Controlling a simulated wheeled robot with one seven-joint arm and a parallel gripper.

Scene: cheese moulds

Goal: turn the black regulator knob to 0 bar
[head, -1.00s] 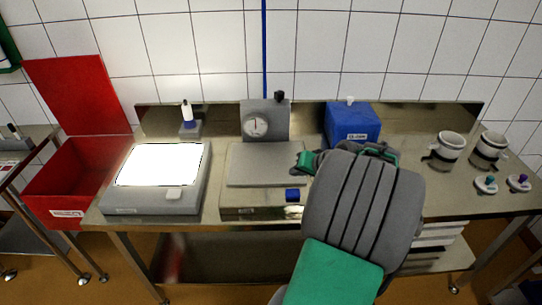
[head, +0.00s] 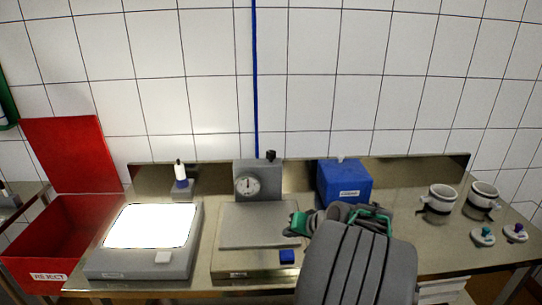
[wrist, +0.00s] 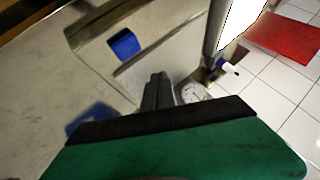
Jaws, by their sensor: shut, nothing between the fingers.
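The black regulator knob (head: 271,155) sits on top of the grey gauge block, at its right side. The round white gauge (head: 247,186) is on the block's front; its needle seems to point roughly upward, but the scale is too small to read. The gauge also shows in the wrist view (wrist: 192,93), where I cannot make out the knob. My gripper (wrist: 158,82) is shut and empty. In the head view it is partly hidden by my arm, right of the press plate and in front of the gauge block, apart from the knob.
The grey press plate (head: 258,225) with a blue button (head: 287,256) lies before the gauge block. A blue box (head: 344,182) stands right of the block. A lit panel (head: 150,226) and red bin (head: 50,235) are left. Moulds (head: 438,200) stand right.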

